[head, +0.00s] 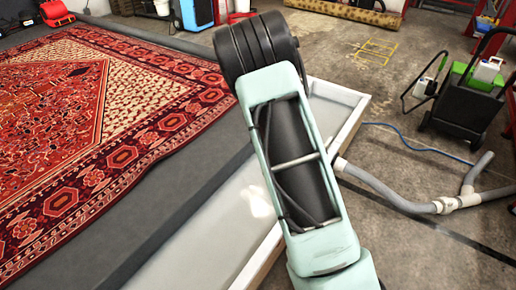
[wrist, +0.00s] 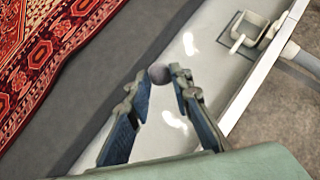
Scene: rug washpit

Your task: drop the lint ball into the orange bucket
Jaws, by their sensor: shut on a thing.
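My gripper (wrist: 161,77) shows in the wrist view with its two fingers on either side of a small round grey-purple lint ball (wrist: 158,74). The fingers are shut on the ball at their tips. The ball is seen against the pale trough below. In the head view my own arm fills the middle, and neither the gripper nor the ball shows. I cannot make out an orange bucket in either view.
A patterned red rug (head: 95,110) lies at the left on a dark grey surface. A long pale trough (head: 215,225) with a raised rim runs beside it. A drain pipe (head: 400,200), a blue hose (head: 430,150) and a black cart (head: 465,105) are at the right.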

